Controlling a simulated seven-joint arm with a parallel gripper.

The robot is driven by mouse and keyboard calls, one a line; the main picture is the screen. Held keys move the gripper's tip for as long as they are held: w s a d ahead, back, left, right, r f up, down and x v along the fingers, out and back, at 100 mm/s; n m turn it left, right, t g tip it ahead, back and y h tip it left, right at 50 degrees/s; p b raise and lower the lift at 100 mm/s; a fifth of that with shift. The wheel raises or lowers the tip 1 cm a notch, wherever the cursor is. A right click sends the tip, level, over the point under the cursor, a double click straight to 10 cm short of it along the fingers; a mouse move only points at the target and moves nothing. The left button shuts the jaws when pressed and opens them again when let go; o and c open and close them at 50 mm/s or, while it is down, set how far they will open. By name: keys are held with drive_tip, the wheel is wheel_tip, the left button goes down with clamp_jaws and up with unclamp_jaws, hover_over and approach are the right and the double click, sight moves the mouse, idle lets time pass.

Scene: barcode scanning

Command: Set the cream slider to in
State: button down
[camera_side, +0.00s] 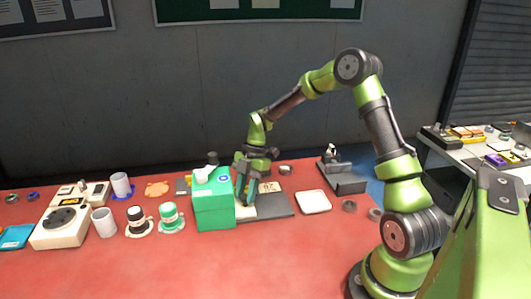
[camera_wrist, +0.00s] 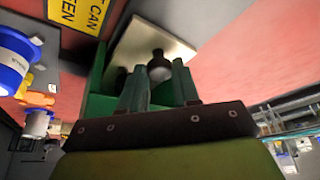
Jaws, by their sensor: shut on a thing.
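A cream panel (camera_wrist: 165,38), which looks like the cream slider, shows in the wrist view beside green walls. A dark knob with a pale grey end (camera_wrist: 159,66) stands in front of it. My gripper (camera_wrist: 158,78) has its two fingers on either side of this knob and is shut on it. In the side view my gripper (camera_side: 246,190) points down at the right side of a green box (camera_side: 213,212). A pale strip (camera_side: 245,212) shows low beside the box there. The gripper and wrist hide most of the contact, so the slider's exact position cannot be told.
A dark mat (camera_side: 275,205) lies right of the box, then a white tray (camera_side: 313,202). A grey stand (camera_side: 343,178) is farther right. Left of the box are a green-topped jar (camera_side: 169,215), cups and a cream device with a black dial (camera_side: 66,219). The red table's front is clear.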

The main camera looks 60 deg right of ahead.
drive_tip(key=shift+w+a, duration=0.25)
drive_tip(key=c, duration=0.8)
unclamp_jaws()
drive_tip(key=shift+r, duration=0.1)
drive_tip(key=shift+s, duration=0.1)
